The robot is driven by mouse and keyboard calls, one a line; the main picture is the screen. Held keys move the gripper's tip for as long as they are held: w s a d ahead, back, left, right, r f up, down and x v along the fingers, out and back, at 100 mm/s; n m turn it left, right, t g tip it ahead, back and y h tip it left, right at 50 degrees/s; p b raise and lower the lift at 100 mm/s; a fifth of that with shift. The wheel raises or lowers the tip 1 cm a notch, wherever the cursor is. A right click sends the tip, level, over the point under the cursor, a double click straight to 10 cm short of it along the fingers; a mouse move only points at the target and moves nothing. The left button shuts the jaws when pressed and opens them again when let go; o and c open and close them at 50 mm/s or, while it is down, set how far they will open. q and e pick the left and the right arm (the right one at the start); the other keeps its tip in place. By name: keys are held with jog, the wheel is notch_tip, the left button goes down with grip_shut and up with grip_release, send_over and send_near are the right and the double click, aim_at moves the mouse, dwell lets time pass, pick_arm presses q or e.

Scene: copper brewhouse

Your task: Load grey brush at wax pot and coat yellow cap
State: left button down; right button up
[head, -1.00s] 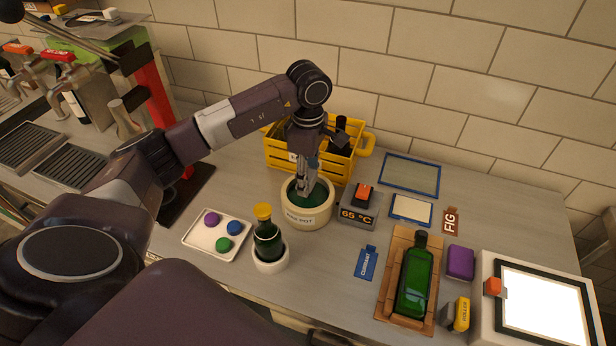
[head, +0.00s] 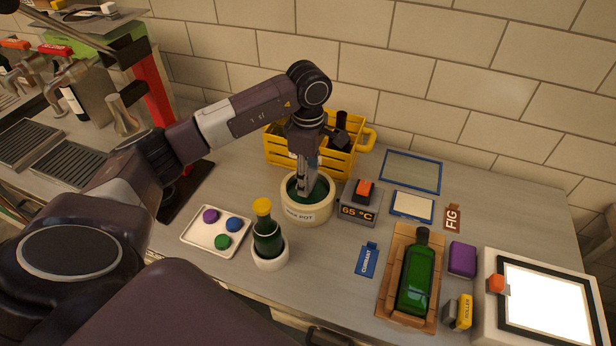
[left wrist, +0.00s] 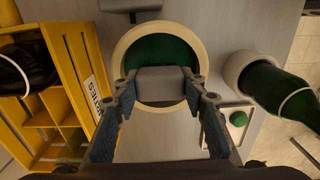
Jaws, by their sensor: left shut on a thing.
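My left gripper (head: 306,187) points down into the mouth of the cream wax pot (head: 312,214), which has dark green inside. In the left wrist view its fingers are shut on the grey brush (left wrist: 164,84), a grey block between the fingertips over the green wax (left wrist: 158,52). The brush's lower end is hidden, so I cannot tell whether it touches the wax. The yellow cap (head: 262,206) tops a dark green bottle (head: 267,238) standing in a white round holder (head: 270,261), left and in front of the pot. My right gripper is not visible.
A white tray (head: 190,240) with purple, blue and green discs lies left of the bottle. A yellow crate (head: 283,154) stands close behind the pot. A 65 °C box (head: 357,210) with a red switch sits right of the pot. A green bottle (head: 415,275) lies on a wooden cradle further right.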

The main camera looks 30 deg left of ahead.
pick_arm(q)
jog(key=shift+f+b, duration=0.35)
jog(key=shift+f, duration=0.05)
jog(key=c, duration=1.1)
grip_release()
jog(key=shift+c, duration=0.2)
jog(key=c, duration=0.4)
jog(key=shift+o, duration=0.2)
jog(key=shift+r, duration=0.3)
jog(key=c, duration=0.8)
jog(key=shift+c, duration=0.8)
jog(key=shift+f, duration=0.1)
